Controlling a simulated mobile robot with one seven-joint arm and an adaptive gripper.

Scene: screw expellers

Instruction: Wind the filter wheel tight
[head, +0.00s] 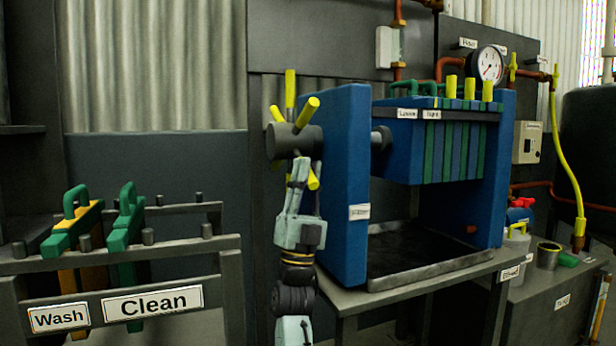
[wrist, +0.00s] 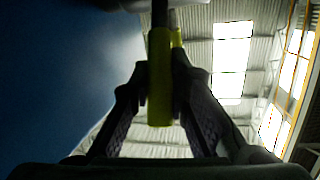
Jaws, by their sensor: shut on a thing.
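The filter wheel (head: 290,140) is a dark hub with several yellow-tipped spokes, on the left side of the blue press frame (head: 345,190). One spoke points straight up and others slant out. My gripper (head: 300,176) is at the wheel's lower side, pointing up. In the wrist view its two fingers (wrist: 160,110) are shut on a yellow spoke handle (wrist: 160,75), one on each side. A second yellow tip (wrist: 176,37) shows behind it. Two small labels, seemingly "Loosen" (head: 407,113) and "Tight" (head: 432,114), sit on top of the press. The plates (head: 455,152) hang in a row, blue and green.
A dark tray (head: 430,275) lies under the plates. At the left, a rack marked "Wash" (head: 59,318) and "Clean" (head: 153,302) holds yellow and green plates. A gauge (head: 487,65) and pipes are at the right. The blue frame wall stands close beside my gripper.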

